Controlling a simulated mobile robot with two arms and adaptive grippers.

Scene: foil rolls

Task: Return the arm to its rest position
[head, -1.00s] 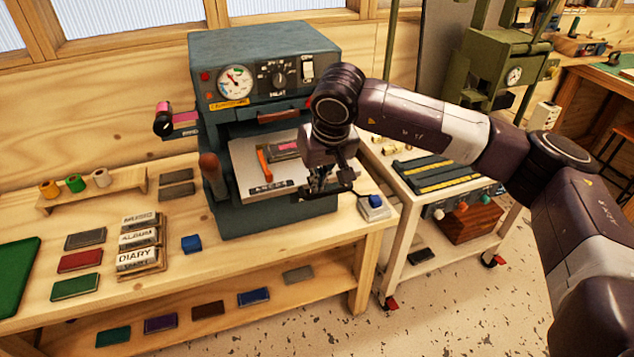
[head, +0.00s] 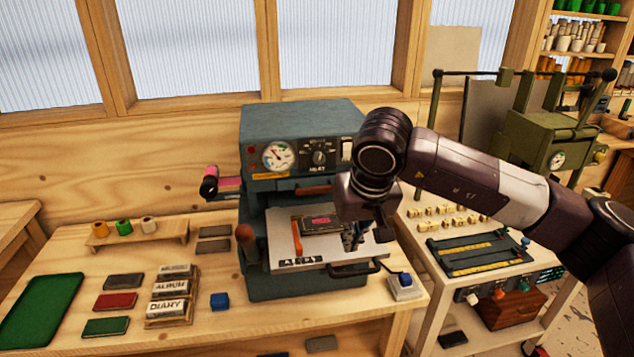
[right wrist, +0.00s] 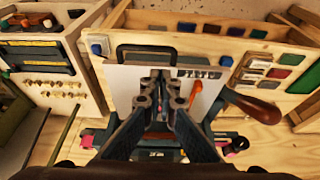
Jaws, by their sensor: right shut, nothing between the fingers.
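My right gripper (head: 357,235) hangs in front of the grey-blue foil press (head: 300,122), over the right part of its pale plate (head: 283,254). In the right wrist view the fingers (right wrist: 159,80) are close together with nothing held between them. A dark block with a pink patch (head: 319,223) and an orange bar (head: 297,236) lie on the plate. Part of the plate is hidden behind my gripper. A pink foil roll (head: 209,181) sits at the press's left side. My left gripper is not in view.
A blue-button box (head: 405,284) stands at the bench's right edge. A trolley (head: 480,252) with a dark tray is to the right. Left on the bench are a green mat (head: 40,308), colored blocks, labelled type blocks (head: 168,309) and a rack of small rolls (head: 137,234).

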